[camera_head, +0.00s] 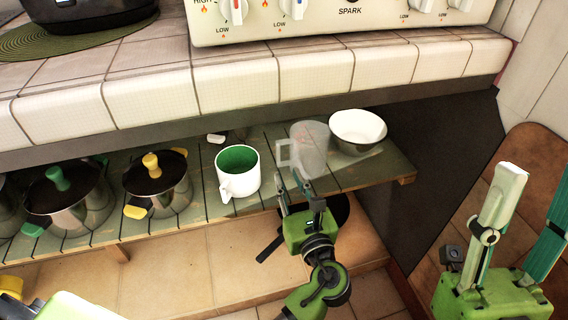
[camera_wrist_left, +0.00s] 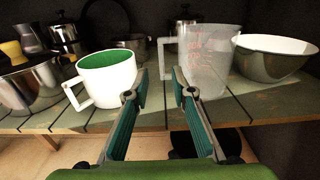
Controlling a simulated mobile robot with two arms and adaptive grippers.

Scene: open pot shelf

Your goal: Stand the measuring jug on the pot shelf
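The measuring jug (camera_head: 312,150) is clear plastic with red markings and stands upright on the pot shelf (camera_head: 370,174), between a white mug and a white bowl. Its handle points left. It also shows in the left wrist view (camera_wrist_left: 212,58). My left gripper (camera_head: 290,179) is in front of the jug, at the shelf's front edge. In the left wrist view its fingers (camera_wrist_left: 159,86) are apart with nothing held between them, and the jug's handle is beyond the gap. My right gripper (camera_head: 538,178) is open and empty at the lower right, away from the shelf.
The white mug with a green inside (camera_head: 238,172) stands left of the jug, the bowl (camera_head: 358,132) close on its right. Lidded pots (camera_head: 158,183) fill the shelf's left part. The tiled counter (camera_head: 240,85) overhangs behind. A dark round object (camera_head: 340,208) is below the shelf.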

